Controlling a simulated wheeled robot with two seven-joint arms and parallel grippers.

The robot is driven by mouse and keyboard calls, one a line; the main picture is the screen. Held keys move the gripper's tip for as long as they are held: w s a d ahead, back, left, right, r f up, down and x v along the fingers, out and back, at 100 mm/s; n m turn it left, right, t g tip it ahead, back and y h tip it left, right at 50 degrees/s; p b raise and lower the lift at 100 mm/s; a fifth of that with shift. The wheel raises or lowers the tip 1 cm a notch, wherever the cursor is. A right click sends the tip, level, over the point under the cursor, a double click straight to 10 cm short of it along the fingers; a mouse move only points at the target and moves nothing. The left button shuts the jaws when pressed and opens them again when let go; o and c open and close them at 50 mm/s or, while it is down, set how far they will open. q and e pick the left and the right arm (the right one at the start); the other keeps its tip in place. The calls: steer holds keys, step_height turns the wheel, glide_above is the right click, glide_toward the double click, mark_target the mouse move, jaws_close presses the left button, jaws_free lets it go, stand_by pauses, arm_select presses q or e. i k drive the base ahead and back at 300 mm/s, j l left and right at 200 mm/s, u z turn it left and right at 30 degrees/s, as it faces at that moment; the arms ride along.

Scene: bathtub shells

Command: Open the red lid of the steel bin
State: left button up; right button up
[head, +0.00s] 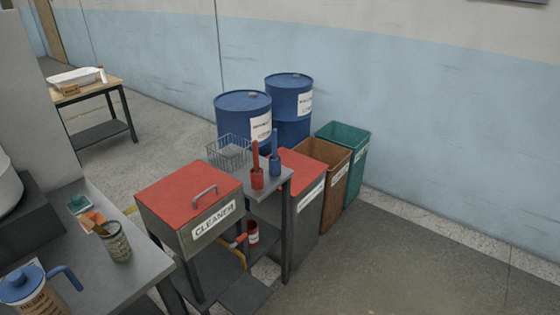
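A grey steel bin (215,236) labelled "CLEANER" stands in the middle of the head view, raised on a dark stand. Its flat red lid (180,192) lies shut on top. A grey bar handle (205,191) is on the lid, towards its right side. Behind and to the right stands a second, taller grey bin (308,210) with a red top (310,166), partly hidden by a small grey table. Neither of my grippers is in view.
The small table (272,181) holds a wire basket (229,152) and red and blue brush holders. Blue drums (243,112), a brown bin (333,163) and a green bin (352,150) stand behind. A grey worktable (125,280) is at front left. Floor at right is clear.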

mark_target(307, 170)
steer(key=i+l+u, duration=0.1)
steer(key=i+l, duration=0.9)
steer(key=l, duration=0.15)
steer(key=j+u, duration=0.05)
